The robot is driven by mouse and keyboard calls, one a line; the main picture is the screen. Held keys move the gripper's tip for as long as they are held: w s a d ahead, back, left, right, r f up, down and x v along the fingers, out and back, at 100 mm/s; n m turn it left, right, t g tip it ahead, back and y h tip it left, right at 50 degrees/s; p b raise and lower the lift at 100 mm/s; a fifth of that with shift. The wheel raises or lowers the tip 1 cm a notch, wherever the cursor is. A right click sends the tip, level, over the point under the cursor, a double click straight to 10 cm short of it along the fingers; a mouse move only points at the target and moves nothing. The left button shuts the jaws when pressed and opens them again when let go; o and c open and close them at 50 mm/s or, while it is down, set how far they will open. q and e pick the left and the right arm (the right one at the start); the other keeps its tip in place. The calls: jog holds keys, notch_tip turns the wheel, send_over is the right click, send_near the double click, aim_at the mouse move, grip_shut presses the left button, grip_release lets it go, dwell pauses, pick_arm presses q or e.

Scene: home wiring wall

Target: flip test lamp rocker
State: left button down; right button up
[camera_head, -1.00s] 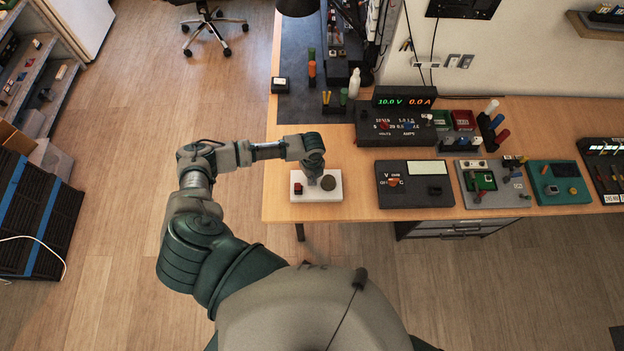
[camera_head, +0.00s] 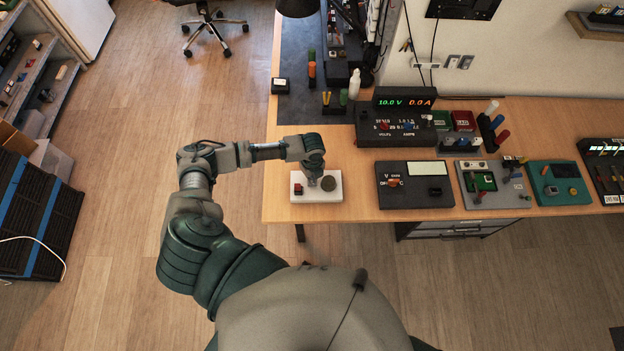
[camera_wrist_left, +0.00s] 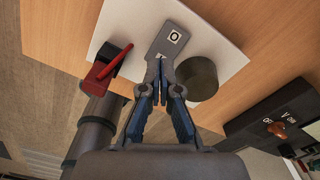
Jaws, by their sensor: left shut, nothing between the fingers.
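The white lamp board (camera_head: 336,196) lies at the front left corner of the bench. It carries a red lever switch (camera_wrist_left: 112,66), a grey rocker (camera_wrist_left: 173,38) with an "O" on its far half, and a dark round lamp (camera_wrist_left: 198,78) that looks unlit. My left gripper (camera_wrist_left: 160,62) is shut and empty. Its fingertips are over the near half of the grey rocker, between the red switch and the lamp. I cannot tell whether they touch. In the head view the left gripper (camera_head: 313,180) hides most of the rocker. My right gripper is not in view.
A dark meter box (camera_head: 414,200) stands on the bench right of the board, with more panels beyond it. A power supply (camera_head: 394,125) reading 10.0 V and 0.0 A stands behind. Bare wood (camera_head: 358,180) separates the board from the meter.

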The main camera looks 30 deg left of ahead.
pick_arm(q)
jog(key=shift+f+b, duration=0.6)
jog(key=shift+f, duration=0.6)
dwell(0.6)
notch_tip(320, 180, up, 7)
jog(key=p, duration=0.7)
jog(key=shift+p, duration=0.35)
jog(key=shift+d, duration=0.1)
